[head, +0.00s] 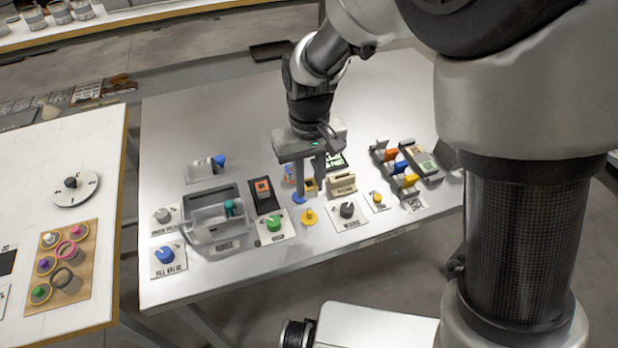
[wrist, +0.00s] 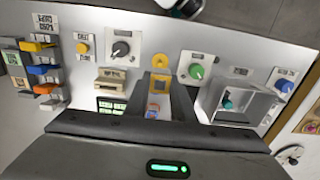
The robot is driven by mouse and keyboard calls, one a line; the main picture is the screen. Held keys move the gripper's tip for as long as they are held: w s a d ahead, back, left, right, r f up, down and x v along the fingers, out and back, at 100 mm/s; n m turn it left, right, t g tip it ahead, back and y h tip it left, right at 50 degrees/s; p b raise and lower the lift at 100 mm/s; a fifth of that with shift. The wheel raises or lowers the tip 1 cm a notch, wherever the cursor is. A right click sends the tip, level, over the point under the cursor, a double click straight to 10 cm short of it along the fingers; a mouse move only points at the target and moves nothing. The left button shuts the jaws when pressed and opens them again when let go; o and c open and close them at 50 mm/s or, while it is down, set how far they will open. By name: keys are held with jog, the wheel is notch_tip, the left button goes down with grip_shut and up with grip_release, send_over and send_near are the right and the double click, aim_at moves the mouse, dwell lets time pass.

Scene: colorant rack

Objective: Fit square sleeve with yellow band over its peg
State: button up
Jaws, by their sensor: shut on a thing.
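My gripper (head: 310,180) points down over the middle of the white table. It is shut on a small square sleeve with a yellow band (head: 310,187), which shows between the fingers in the wrist view (wrist: 160,85) with a dark middle. A yellow piece with a round base and raised centre (head: 308,217) stands on the table just in front of the sleeve, apart from it; it also shows in the wrist view (wrist: 160,60). I cannot tell for sure whether this is the peg. The sleeve's lower end is partly hidden by the fingers.
A blue round piece (head: 298,198) is close beside the left finger. A green knob panel (head: 273,225) and a black knob panel (head: 347,211) flank the yellow piece. A grey bin (head: 215,235) stands left; a rack with coloured pieces (head: 392,165) stands right. The table's back is clear.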

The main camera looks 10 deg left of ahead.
jog(key=b, duration=0.4)
send_over(309, 211)
jog(key=shift+f, duration=2.85)
jog(key=shift+f+b, duration=1.1)
jog(key=shift+f, duration=0.85)
jog(key=o, duration=1.1)
jog(key=shift+c, duration=0.2)
